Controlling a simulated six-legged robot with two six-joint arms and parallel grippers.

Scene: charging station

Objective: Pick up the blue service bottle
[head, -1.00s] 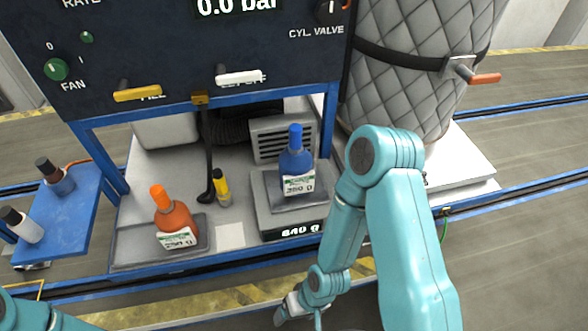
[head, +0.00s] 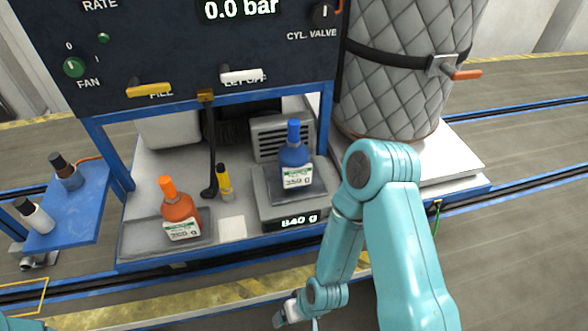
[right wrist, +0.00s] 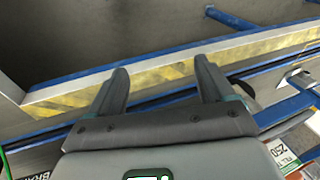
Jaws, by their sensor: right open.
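The blue service bottle (head: 295,164) stands upright on the scale (head: 290,212), whose display reads 840 g. My right arm reaches down in front of the station, to the right of the scale. My right gripper (head: 285,316) is low at the bottom of the head view, below and in front of the station's front edge, well apart from the bottle. In the right wrist view the right gripper (right wrist: 163,82) has its two fingers spread with nothing between them. My left gripper is not in view.
An orange bottle (head: 179,212) stands on a tray at the left. A blue side shelf (head: 75,215) holds two small bottles. A quilted cylinder (head: 408,80) stands at the right. A panel overhangs the bench.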

